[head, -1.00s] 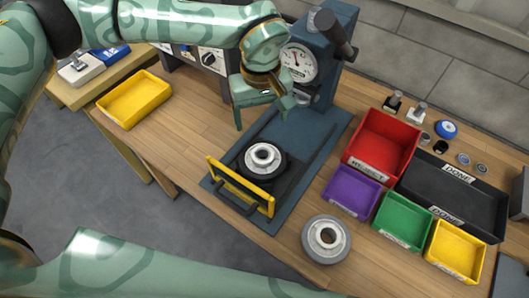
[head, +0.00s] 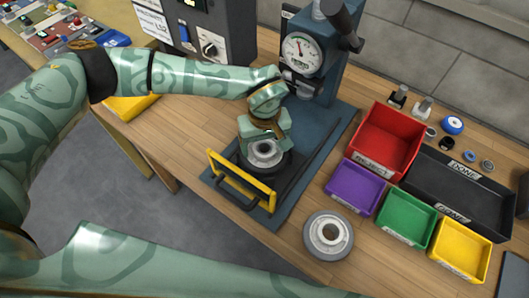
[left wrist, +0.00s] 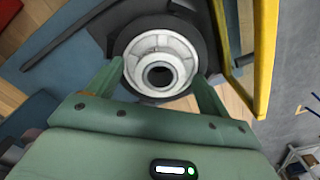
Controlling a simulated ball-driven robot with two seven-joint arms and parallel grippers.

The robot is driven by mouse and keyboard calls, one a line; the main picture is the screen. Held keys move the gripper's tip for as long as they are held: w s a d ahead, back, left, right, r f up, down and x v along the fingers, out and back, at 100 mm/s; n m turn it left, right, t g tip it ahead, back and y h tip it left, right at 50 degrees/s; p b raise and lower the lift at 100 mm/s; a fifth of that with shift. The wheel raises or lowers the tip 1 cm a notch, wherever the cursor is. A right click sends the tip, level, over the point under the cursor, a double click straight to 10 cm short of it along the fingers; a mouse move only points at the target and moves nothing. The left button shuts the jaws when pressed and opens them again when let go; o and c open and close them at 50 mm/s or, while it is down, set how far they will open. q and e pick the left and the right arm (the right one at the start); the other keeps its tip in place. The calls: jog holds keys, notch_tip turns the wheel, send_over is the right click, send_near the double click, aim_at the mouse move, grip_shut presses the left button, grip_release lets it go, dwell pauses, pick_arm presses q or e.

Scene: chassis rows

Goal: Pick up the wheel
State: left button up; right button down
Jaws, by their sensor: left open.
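A light grey wheel (head: 266,155) with a dark centre hole lies flat on a round black seat on the blue base plate of the press (head: 318,60). A second grey wheel-like ring (head: 327,236) lies on the bench to the right. My right gripper is not in view.
A yellow guard frame (head: 241,180) with a black handle stands close in front of the wheel. Red (head: 388,140), purple (head: 354,188), green (head: 405,220) and yellow (head: 459,252) bins and a black DONE tray (head: 462,180) stand to the right.

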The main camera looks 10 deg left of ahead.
pick_arm(q)
jog(key=c, duration=1.7)
jog(key=shift+r, duration=0.2)
jog(key=shift+r, duration=0.3)
jog(key=s+d+r, duration=0.1)
jog(key=s+r, duration=0.3)
jog(key=s+d+r+p, duration=0.1)
jog(key=s+r, duration=0.3)
jog(key=s, duration=0.1)
jog(key=s+d+r+p, duration=0.1)
jog(key=s+r, duration=0.3)
jog(key=shift+s+d, duration=0.25)
jog(key=shift+d, duration=0.1)
jog(key=shift+r, duration=0.1)
jog(key=shift+r+p, duration=0.5)
jog(key=shift+r, duration=1)
